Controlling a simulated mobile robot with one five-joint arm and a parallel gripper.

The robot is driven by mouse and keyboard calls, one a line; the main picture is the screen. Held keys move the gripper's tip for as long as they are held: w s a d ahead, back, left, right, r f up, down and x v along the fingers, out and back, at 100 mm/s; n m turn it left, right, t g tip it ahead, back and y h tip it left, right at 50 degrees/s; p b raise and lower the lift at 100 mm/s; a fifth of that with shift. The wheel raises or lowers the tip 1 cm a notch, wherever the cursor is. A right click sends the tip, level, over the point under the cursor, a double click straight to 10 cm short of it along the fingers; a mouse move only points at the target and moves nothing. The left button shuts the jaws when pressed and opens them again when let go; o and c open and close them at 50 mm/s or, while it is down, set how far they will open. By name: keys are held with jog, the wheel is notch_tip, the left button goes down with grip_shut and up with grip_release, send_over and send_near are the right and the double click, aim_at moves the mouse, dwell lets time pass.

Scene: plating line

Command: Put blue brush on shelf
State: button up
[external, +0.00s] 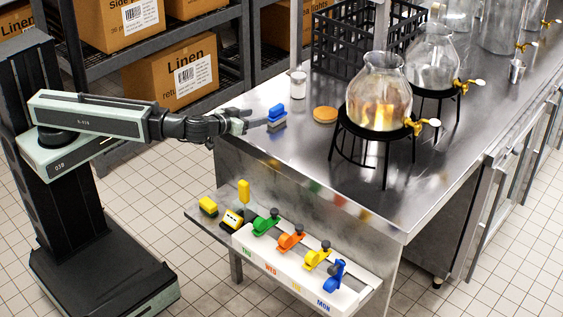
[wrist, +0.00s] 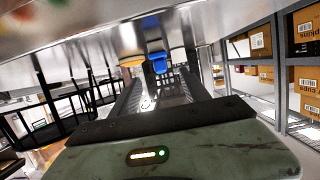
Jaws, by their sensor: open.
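The blue brush (external: 277,112), with a blue top and a grey lower part, stands on the steel counter (external: 300,150) near its left edge. My gripper (external: 257,118) is open, low over the counter, with its fingertips just left of the brush. In the wrist view the brush (wrist: 158,62) lies ahead, around the line between the fingers (wrist: 155,85); I cannot tell whether they touch it. A low shelf (external: 205,222) juts from the counter's front. It holds yellow blocks (external: 208,206) and a white rack of coloured pieces.
An orange disc (external: 324,114) lies right of the brush, and a small white jar (external: 298,82) stands behind it. Glass vessels on black stands (external: 380,130) fill the right. A black crate (external: 365,45) is behind. Storage racks hold cardboard boxes (external: 170,70).

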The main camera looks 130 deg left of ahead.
jog(key=shift+d, duration=0.15)
jog(key=w+d+f+m+h, duration=0.2)
jog(key=d+f, duration=0.2)
jog(key=d, duration=0.3)
jog(key=w+d+f+m+t+h, duration=0.1)
jog(key=w+d+f+m+h, duration=0.15)
jog(key=d, duration=0.35)
jog(key=w+d+f+m+h, duration=0.2)
jog(key=d+f+m, duration=0.1)
jog(key=d+f, duration=0.3)
jog(key=d+f+m+h, duration=0.1)
jog(key=d+m+h, duration=0.1)
jog(key=d, duration=0.7)
jog(key=s+d+f+m+h, duration=0.1)
jog(key=d+m+h, duration=0.2)
jog(key=d, duration=0.7)
jog(key=d+f+m+g+h, duration=0.1)
jog(key=d+f+m+h, duration=0.1)
jog(key=d+m, duration=0.3)
jog(key=d+h, duration=0.1)
jog(key=d, duration=0.3)
jog(key=shift+s+d, duration=0.3)
jog(key=shift+d, duration=0.1)
jog(key=shift+o, duration=0.5)
jog(key=shift+d+f+m, duration=0.1)
jog(key=shift+d+m, duration=0.05)
jog(key=shift+m, duration=0.1)
